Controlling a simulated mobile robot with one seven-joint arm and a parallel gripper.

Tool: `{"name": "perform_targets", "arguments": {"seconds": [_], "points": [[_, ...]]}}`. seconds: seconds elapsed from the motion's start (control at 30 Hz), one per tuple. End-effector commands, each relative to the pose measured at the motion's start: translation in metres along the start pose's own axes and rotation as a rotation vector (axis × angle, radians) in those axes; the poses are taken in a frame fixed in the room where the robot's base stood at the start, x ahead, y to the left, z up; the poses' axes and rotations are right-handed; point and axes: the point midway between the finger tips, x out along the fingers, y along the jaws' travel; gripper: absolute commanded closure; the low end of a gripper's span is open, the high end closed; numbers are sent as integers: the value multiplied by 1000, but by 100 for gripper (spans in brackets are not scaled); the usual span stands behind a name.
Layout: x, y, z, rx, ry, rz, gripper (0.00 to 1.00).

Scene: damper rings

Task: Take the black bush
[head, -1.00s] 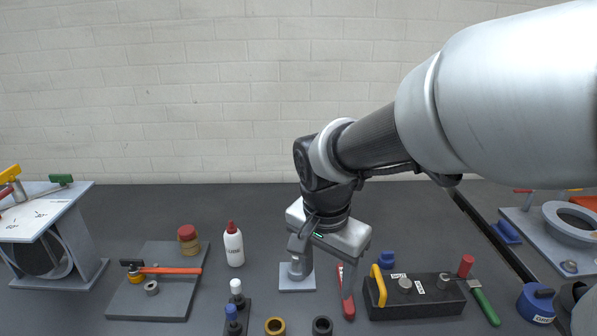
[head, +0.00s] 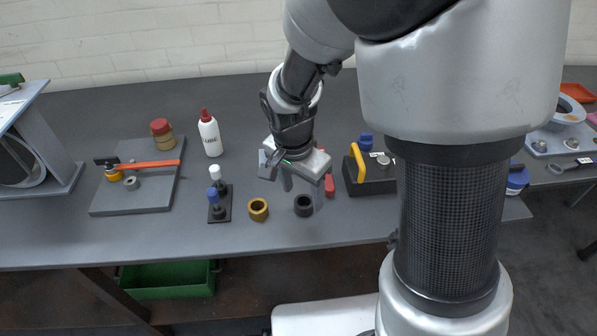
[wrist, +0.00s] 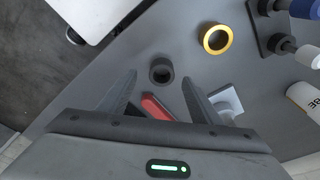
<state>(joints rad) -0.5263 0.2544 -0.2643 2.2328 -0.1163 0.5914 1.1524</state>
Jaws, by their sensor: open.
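The black bush (head: 303,205) is a short dark ring standing on the bench near its front edge. In the wrist view the black bush (wrist: 161,70) lies ahead of my fingertips, roughly midway between them, with its dark bore showing. My gripper (head: 300,190) is above the bench, just over and behind the bush in the head view. In the wrist view my gripper (wrist: 159,80) has its two fingers well apart with nothing between them at the tips. I see no contact with the bush.
A brass-coloured ring (head: 258,209) stands left of the bush. Further left is a black stand (head: 221,213) with blue-capped and white-capped pieces. A red-handled tool (wrist: 155,107) lies close to the bush, below my fingers. A black block (head: 372,184) with a yellow handle stands to the right.

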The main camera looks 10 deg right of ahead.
Motion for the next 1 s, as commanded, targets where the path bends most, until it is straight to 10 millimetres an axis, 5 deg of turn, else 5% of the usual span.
{"name": "perform_targets", "arguments": {"seconds": [0.3,0.63,0.93,1.0], "points": [[45,-3,-3,0,-1,4,42],[49,-4,-3,0,0,0,44],[49,-4,-3,0,0,0,94],[49,-4,-4,0,0,-1,94]]}}
